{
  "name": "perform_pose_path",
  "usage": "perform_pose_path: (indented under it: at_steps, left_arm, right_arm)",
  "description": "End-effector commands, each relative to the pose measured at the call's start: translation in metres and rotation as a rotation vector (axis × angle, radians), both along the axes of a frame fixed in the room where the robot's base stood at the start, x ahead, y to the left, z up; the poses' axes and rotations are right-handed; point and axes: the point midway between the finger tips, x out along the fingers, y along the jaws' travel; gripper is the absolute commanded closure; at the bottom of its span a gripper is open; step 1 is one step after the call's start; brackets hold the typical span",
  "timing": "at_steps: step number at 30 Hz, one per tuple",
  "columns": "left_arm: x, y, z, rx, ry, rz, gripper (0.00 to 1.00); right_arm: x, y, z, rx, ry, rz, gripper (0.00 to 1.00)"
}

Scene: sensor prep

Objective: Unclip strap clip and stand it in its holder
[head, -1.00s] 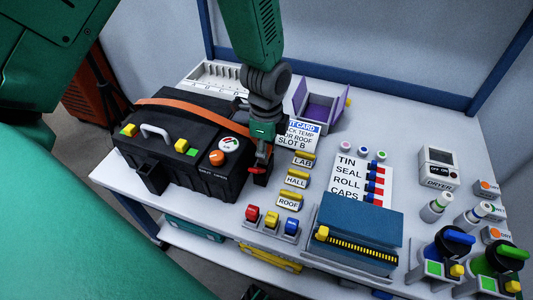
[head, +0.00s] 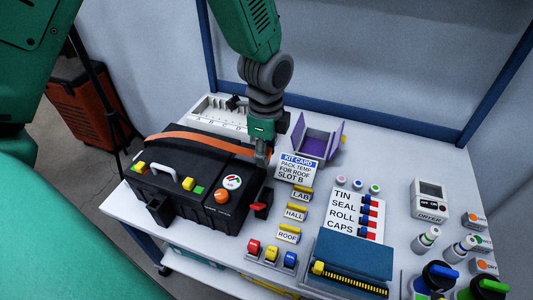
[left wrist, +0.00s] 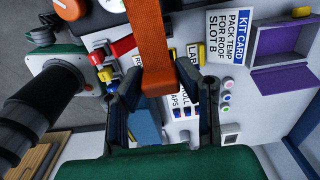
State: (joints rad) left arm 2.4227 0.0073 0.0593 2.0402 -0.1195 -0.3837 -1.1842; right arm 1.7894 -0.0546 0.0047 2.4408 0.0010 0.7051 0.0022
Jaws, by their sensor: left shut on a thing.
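The orange strap (head: 200,142) crosses the lid of the black case (head: 196,210). My left gripper (head: 262,157) is at the strap's right end, above the case's back right side. In the left wrist view my left gripper (left wrist: 162,98) is shut on the strap clip (left wrist: 156,90), the end of the orange band between its fingers. The fingers hide part of the clip in the head view. A red latch piece (head: 258,206) sits on the case's right front, apart from the gripper. I cannot tell which part is the clip's holder. My right gripper is not in view.
A white slotted rack (head: 215,108) stands behind the case. A purple open box (head: 318,140) and the kit card (head: 296,170) lie right of the gripper. Yellow label blocks (head: 295,212), a blue box (head: 350,258) and a dryer (head: 430,200) fill the right side.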

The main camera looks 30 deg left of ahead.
Motion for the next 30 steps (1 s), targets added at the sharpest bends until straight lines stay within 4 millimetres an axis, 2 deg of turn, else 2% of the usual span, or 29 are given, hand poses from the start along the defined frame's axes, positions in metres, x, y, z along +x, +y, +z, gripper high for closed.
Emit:
perform_pose_path:
  at_steps: [1, 4, 14, 30]
  left_arm:
    - [0.000, 0.000, 0.011, 0.000, 0.001, 0.000, 0.88]
    - [0.000, 0.000, 0.016, 0.000, 0.001, 0.000, 0.88]
    - [0.000, 0.001, 0.014, 0.000, 0.000, 0.000, 0.88]
    - [-0.024, 0.055, 0.002, -0.001, 0.002, 0.003, 0.88]
  right_arm:
    - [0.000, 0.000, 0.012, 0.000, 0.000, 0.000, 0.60]
    - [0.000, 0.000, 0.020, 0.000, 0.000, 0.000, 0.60]
    - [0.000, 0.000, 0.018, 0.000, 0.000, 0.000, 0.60]
    - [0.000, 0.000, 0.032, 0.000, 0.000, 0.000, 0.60]
